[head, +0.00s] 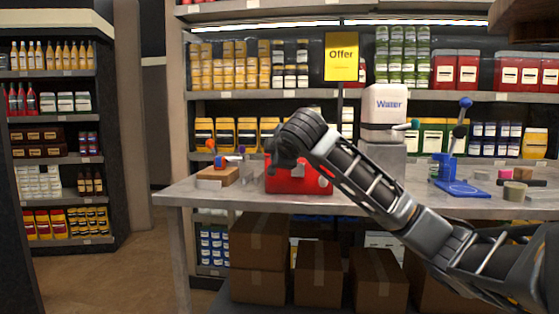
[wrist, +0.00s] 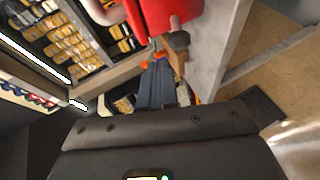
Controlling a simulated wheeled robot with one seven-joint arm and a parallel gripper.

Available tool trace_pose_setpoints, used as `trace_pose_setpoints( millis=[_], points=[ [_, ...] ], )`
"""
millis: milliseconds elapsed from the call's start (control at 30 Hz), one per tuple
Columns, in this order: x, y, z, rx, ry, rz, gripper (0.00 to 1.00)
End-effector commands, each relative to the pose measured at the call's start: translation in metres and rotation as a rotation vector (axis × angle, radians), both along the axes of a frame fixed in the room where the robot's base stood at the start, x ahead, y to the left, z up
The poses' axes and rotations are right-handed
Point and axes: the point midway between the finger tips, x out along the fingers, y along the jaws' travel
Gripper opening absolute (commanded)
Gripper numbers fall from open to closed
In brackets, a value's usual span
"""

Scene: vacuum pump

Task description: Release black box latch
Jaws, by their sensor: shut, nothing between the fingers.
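I cannot make out a black box or its latch in either view. My dark arm reaches across the table in the head view, and its end stands in front of a red box (head: 300,182), hiding part of it. The red box also shows at the top of the wrist view (wrist: 160,14). My gripper (wrist: 160,68) is shut and empty in the wrist view. Its fingers point toward a small wooden block (wrist: 180,45) with an orange part beside it. I cannot tell whether the fingertips touch anything.
The grey table (head: 400,203) also holds a wooden base (head: 218,175) with orange and blue parts, a white machine (head: 384,108), and a blue stand (head: 457,188) with a lever. A yellow sign (head: 341,57) stands behind. Cardboard boxes (head: 318,275) sit underneath. Floor at left is clear.

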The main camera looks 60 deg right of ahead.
Motion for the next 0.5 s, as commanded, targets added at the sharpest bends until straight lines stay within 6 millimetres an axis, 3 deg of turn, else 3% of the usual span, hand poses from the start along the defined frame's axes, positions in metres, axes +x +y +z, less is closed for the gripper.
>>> trace_pose_setpoints(
  millis=[500],
  points=[
    [-0.045, 0.042, 0.049, 0.001, 0.001, 0.0, 0.0]
  ],
)
